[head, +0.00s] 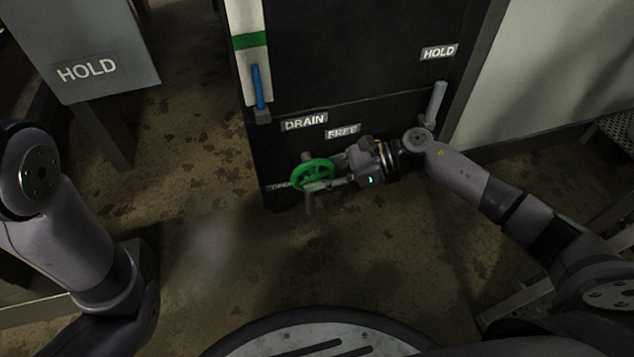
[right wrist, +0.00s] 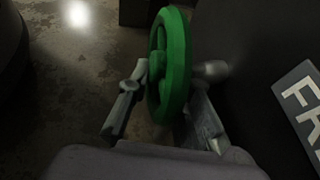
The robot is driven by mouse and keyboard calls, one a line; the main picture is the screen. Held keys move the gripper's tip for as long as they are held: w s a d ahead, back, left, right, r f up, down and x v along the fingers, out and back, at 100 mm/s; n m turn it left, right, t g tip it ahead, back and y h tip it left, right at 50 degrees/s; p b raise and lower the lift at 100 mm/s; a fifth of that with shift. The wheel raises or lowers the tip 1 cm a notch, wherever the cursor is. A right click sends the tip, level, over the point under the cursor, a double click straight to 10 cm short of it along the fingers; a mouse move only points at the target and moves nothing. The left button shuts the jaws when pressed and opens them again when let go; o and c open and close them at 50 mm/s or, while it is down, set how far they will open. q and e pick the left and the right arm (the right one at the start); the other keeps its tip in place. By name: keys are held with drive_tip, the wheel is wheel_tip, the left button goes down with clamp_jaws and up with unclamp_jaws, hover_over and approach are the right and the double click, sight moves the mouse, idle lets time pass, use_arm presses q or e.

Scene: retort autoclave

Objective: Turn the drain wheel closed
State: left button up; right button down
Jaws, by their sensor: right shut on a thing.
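The green drain wheel (head: 312,175) sits low on the front of the black cabinet, below the DRAIN label (head: 304,121). My right gripper (head: 330,183) reaches it from the right, with its fingers at the wheel's right and lower rim. In the right wrist view the green wheel (right wrist: 170,65) stands between the two fingers of my right gripper (right wrist: 165,100), one on each side of the rim. The gripper is shut on the rim. My left arm is at the left edge of the head view, and its gripper is out of view.
A FREE label (head: 342,131) is right of the DRAIN label. A HOLD label (head: 439,52) is higher on the cabinet. A blue-handled lever (head: 258,88) hangs at the cabinet's left edge. A grey HOLD panel (head: 90,68) stands at left. The floor before the cabinet is clear.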

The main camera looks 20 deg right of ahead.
drive_tip(key=shift+w+d, duration=0.1)
drive_tip(key=shift+w, duration=0.1)
drive_tip(key=c, duration=1.8)
unclamp_jaws()
drive_tip(key=shift+o, duration=1.2)
drive_tip(key=shift+s, duration=0.1)
wheel_tip(320, 180, up, 10)
drive_tip(key=shift+r, duration=0.1)
